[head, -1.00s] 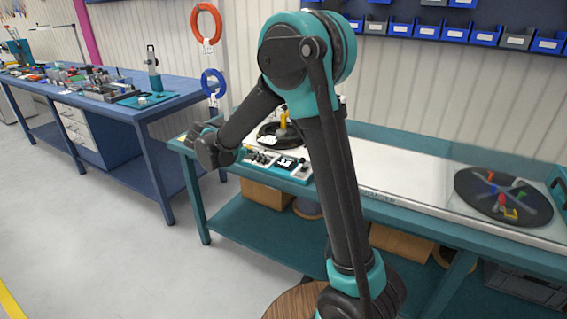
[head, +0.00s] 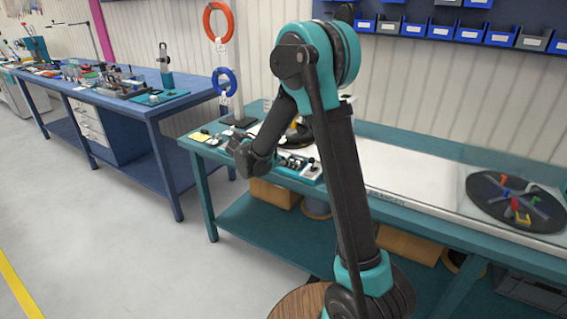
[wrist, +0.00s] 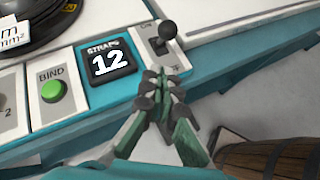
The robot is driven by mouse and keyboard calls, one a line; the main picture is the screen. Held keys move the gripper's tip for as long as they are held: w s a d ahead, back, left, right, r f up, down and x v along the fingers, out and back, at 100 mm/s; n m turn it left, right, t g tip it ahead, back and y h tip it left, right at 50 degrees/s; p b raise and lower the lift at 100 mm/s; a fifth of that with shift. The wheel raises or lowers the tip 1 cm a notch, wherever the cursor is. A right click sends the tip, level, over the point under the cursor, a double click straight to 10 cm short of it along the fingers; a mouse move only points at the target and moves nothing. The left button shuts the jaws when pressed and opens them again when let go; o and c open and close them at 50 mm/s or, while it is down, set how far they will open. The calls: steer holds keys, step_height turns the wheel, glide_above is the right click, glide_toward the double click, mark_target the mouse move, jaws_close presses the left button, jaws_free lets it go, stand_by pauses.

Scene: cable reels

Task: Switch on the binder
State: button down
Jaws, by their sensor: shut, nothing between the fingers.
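The binder's control panel (head: 297,166) sits at the front of the teal bench; my wrist partly covers it in the head view. In the wrist view, a lever switch (wrist: 164,38) with a black ball knob stands on the panel, beside a partly hidden label that seems to read "ON". Left of it are a square display (wrist: 112,62) reading "STRAPS 12" and a green button (wrist: 53,91) marked "BIND". My gripper (wrist: 159,76) is shut and empty, its tips just below the lever's base in the picture. I cannot tell whether they touch the panel.
A black reel (wrist: 42,25) lies behind the panel. A wooden barrel-like thing (wrist: 265,157) stands below the bench edge. In the head view, a turntable (head: 515,201) with coloured clips is at the right of the bench. A blue workbench (head: 150,107) stands at the left.

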steer(key=shift+w+d+r, duration=0.15)
steer(key=shift+w+d, duration=0.05)
steer(key=shift+d, duration=0.35)
steer(key=shift+w+d+r, duration=0.15)
steer(key=shift+w+d, duration=0.05)
steer(key=shift+d, duration=0.4)
steer(key=shift+w+d+r, duration=0.15)
steer(key=shift+w+d, duration=0.05)
steer(key=shift+d, duration=0.35)
steer(key=shift+w+d+r+n+g+y, duration=0.35)
steer(key=shift+w+r+g+y, duration=0.15)
steer(key=shift+g+y, duration=0.15)
steer(key=shift+r, duration=0.1)
steer(key=shift+w+d+r+g+y, duration=0.45)
steer(key=shift+w+g+y, duration=0.25)
steer(key=shift+g, duration=0.25)
steer(key=shift+w+d+r, duration=0.25)
steer(key=shift+w+d, duration=0.45)
steer(key=shift+w, duration=0.15)
steer(key=shift+r, duration=0.1)
steer(key=shift+r, duration=0.7)
